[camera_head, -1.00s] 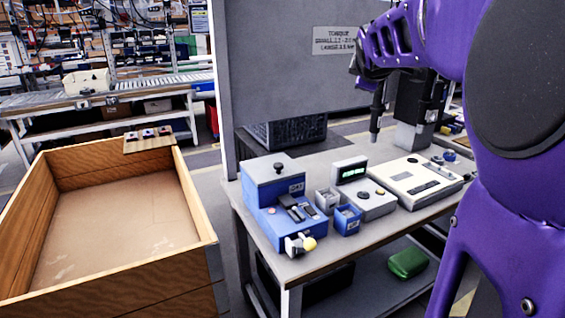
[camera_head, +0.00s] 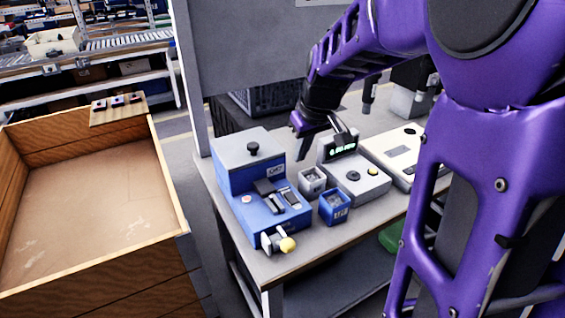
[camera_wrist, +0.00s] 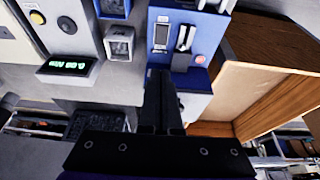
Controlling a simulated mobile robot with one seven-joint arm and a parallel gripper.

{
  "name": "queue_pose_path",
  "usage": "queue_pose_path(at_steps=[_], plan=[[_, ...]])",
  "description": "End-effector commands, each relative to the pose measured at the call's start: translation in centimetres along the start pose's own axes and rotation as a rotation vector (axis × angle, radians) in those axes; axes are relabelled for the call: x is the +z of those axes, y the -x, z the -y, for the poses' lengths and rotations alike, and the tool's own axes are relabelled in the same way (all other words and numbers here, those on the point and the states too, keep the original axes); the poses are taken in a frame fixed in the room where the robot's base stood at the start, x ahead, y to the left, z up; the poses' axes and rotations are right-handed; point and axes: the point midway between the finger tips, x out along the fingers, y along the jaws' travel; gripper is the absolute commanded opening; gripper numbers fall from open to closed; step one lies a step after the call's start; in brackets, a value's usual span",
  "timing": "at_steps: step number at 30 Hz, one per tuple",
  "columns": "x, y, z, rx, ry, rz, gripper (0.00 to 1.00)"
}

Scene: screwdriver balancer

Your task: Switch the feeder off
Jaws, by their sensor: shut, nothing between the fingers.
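The feeder appears to be the blue and grey box (camera_head: 240,178) on the workbench, with a black knob on its raised part. Its lower front deck carries a dark lever-like switch (camera_head: 268,194), a small dark panel (camera_head: 290,197) and a red-and-white round button (camera_head: 246,199). In the wrist view the switch (camera_wrist: 184,38), the panel (camera_wrist: 161,37) and the button (camera_wrist: 199,59) show near the top. My gripper (camera_head: 302,156) is shut and empty, above and behind the box's right side, apart from it. Its fingers (camera_wrist: 163,78) point towards the box in the wrist view. The switch position is unclear.
A yellow-tipped fitting (camera_head: 287,244) sticks out at the box's front. Small grey (camera_head: 312,181) and blue (camera_head: 334,208) bins and a unit with a green display (camera_head: 354,180) stand to its right. A large wooden crate (camera_head: 160,160) is at left.

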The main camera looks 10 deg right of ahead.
Motion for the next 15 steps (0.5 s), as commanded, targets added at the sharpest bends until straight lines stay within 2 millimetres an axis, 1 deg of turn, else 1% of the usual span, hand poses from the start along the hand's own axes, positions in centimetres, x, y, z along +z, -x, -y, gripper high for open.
queue_pose_path(at_steps=[3, 11, 15], plan=[[0.20, -0.14, 0.34, -0.011, -0.009, 0.007, 0.00], [0.17, -0.15, 0.33, -0.010, -0.008, 0.006, 0.00], [0.22, -0.84, 0.34, -0.010, -0.007, 0.008, 0.00]])
